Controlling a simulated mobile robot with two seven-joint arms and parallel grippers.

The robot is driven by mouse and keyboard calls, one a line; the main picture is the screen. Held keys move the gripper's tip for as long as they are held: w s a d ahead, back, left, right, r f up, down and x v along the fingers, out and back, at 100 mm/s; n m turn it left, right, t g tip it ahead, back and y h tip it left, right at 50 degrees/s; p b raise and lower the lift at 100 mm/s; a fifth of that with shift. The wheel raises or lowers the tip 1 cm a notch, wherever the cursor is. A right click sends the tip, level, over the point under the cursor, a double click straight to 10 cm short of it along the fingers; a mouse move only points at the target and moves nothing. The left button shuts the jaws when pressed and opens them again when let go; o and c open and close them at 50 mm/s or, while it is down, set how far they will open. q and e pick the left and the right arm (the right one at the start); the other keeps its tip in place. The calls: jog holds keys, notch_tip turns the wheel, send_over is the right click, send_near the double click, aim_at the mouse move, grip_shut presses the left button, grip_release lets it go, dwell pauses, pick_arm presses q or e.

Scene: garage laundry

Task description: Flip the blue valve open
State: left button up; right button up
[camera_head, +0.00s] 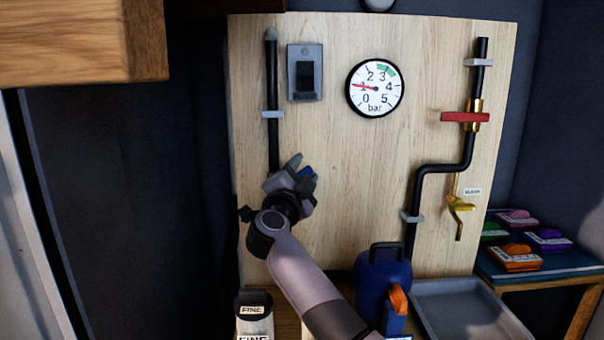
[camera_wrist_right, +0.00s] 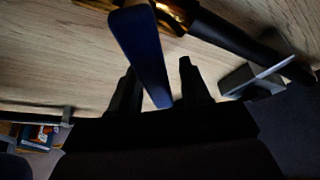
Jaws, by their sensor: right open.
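The blue valve's lever (camera_wrist_right: 143,48) shows large in the right wrist view, reaching down from a brass valve body (camera_wrist_right: 172,12) on a black pipe (camera_wrist_right: 228,38). My right gripper (camera_wrist_right: 157,82) is open, with the lever's end between its two dark fingers. A gap shows between the lever and the right-hand finger; I cannot tell whether the left-hand finger touches it. In the head view my right gripper (camera_head: 296,170) is at the lower end of the left black pipe (camera_head: 272,75). My left gripper is out of view.
The wooden panel (camera_head: 330,215) also bears a gauge (camera_head: 375,88), needle near 1, a grey box (camera_head: 305,72) and a red-handled valve (camera_head: 465,117) on the right pipe. Below stand a blue canister (camera_head: 383,280) and a grey tray (camera_head: 465,312). A wooden cabinet (camera_head: 80,40) overhangs upper left.

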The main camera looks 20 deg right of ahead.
grip_shut()
jog(key=n+p, duration=0.1)
jog(key=p, duration=0.1)
jog(key=r+n+p, duration=0.1)
jog(key=p, duration=0.2)
jog(key=shift+w+a+r+t, duration=0.1)
jog(key=shift+a+r+t, duration=0.1)
jog(key=shift+a+t, duration=0.2)
jog(key=shift+r+n+y+p, duration=0.15)
jog(key=shift+n+y+p, duration=0.15)
jog(key=shift+n+p, duration=0.15)
jog(key=shift+w+a+r+n+t+y+p, duration=0.15)
jog(key=shift+a+n+t+y+p, duration=0.15)
jog(key=shift+n+t+p, duration=0.5)
jog(key=shift+a+n+p, duration=0.25)
jog(key=shift+n+p, duration=0.2)
jog(key=shift+p, duration=0.25)
grip_release()
